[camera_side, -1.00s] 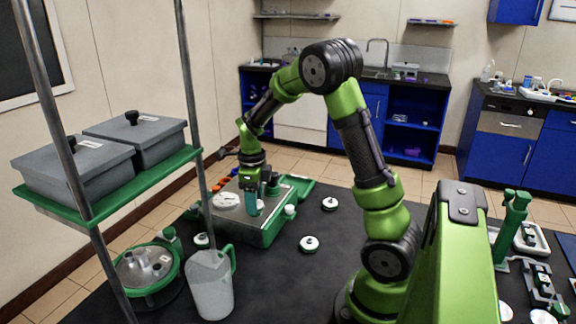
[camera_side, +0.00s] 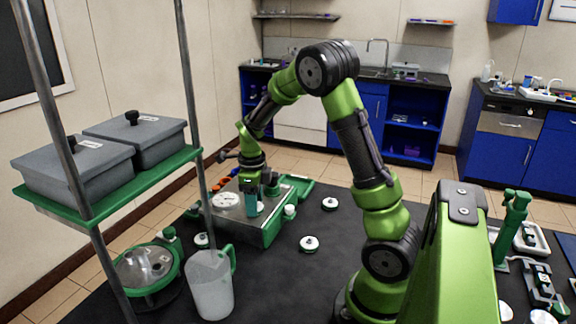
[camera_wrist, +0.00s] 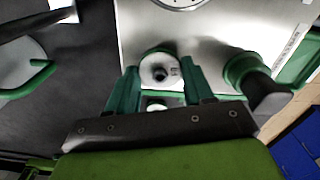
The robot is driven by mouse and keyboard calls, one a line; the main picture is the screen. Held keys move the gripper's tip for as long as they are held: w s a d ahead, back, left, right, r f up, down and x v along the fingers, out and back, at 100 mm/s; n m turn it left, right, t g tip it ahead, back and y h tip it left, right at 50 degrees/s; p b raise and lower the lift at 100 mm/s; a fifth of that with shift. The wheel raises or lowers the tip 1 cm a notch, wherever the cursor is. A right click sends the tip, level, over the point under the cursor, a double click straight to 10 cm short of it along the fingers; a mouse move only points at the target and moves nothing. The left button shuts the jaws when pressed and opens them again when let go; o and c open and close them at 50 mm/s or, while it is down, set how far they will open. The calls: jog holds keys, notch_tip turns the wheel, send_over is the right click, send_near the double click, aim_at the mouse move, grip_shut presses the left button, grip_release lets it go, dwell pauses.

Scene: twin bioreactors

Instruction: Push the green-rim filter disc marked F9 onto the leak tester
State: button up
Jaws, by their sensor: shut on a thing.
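The leak tester is most likely the silver-topped box with a green base (camera_side: 262,232), left of centre in the side view. Its metal top (camera_wrist: 215,45) fills the upper wrist view. My gripper (camera_wrist: 158,78) is shut on a white disc with a green rim (camera_wrist: 159,66). Small dark marking shows on its face, too small to read surely. A smaller green-and-white part (camera_wrist: 157,104) shows just below the disc, between the fingers. In the side view my gripper (camera_side: 258,208) is low at the tester's near right side. Whether the disc touches the tester is hidden.
A dark-handled part with a green collar (camera_wrist: 255,85) stands right of the fingers. White discs lie on the dark mat (camera_side: 309,244), (camera_side: 329,203). A clear jug (camera_side: 210,285) and a rack of grey boxes (camera_side: 75,165) stand left. The mat's middle is mostly clear.

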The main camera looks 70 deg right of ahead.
jog(key=o, duration=1.4)
jog(key=shift+o, duration=0.2)
jog(key=shift+r, duration=3.55)
jog(key=shift+c, duration=0.2)
grip_shut()
jog(key=shift+f, duration=0.35)
